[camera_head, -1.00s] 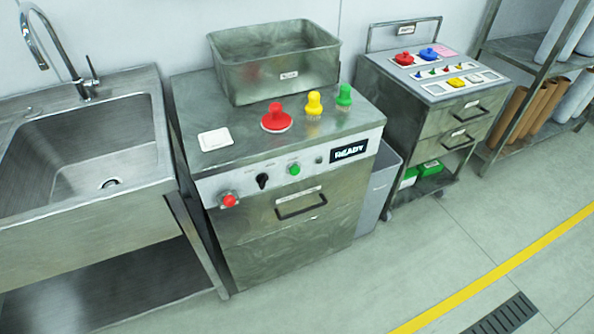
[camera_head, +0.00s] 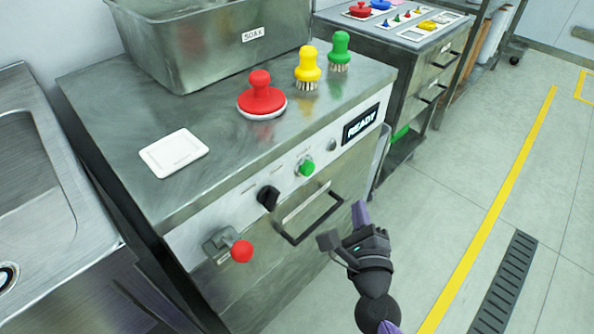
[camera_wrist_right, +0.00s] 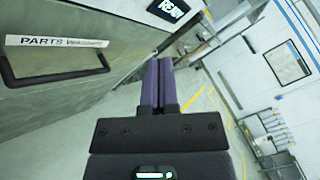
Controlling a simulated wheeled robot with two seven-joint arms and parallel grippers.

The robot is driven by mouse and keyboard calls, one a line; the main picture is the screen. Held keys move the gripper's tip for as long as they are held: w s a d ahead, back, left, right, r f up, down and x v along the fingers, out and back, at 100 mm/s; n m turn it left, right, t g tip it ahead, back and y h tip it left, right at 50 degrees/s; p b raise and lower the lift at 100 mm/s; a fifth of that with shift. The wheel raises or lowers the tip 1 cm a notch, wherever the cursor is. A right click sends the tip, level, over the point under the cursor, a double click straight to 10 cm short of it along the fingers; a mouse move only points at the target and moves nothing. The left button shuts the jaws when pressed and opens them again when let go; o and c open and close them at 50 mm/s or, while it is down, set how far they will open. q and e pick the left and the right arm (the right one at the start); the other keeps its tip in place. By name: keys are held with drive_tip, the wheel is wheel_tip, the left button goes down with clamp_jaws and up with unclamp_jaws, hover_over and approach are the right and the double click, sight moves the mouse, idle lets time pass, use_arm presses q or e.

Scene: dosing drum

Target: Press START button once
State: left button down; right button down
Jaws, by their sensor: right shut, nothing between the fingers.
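The green START button (camera_head: 307,168) sits on the front panel of the steel machine (camera_head: 225,185), between a black knob (camera_head: 268,198) and the display (camera_head: 362,124) that reads READY. Its label is too small to read. My right gripper (camera_head: 346,224) is low in front of the machine, below and to the right of the button and apart from it. In the right wrist view its purple fingers (camera_wrist_right: 158,85) are together and empty, with the drawer front (camera_wrist_right: 60,75) at the left. My left gripper is in neither view.
A drawer handle (camera_head: 312,218) juts out below the button. Floor at right is clear.

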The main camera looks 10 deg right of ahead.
sight(307, 168)
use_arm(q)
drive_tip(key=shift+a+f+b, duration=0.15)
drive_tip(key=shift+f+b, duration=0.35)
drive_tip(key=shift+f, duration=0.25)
use_arm(e)
drive_tip(key=w+a+m, duration=0.1)
drive_tip(key=w+a, duration=0.4)
drive_tip(key=w, duration=0.2)
drive_tip(key=shift+w+a+r, duration=0.15)
drive_tip(key=shift+r, duration=0.2)
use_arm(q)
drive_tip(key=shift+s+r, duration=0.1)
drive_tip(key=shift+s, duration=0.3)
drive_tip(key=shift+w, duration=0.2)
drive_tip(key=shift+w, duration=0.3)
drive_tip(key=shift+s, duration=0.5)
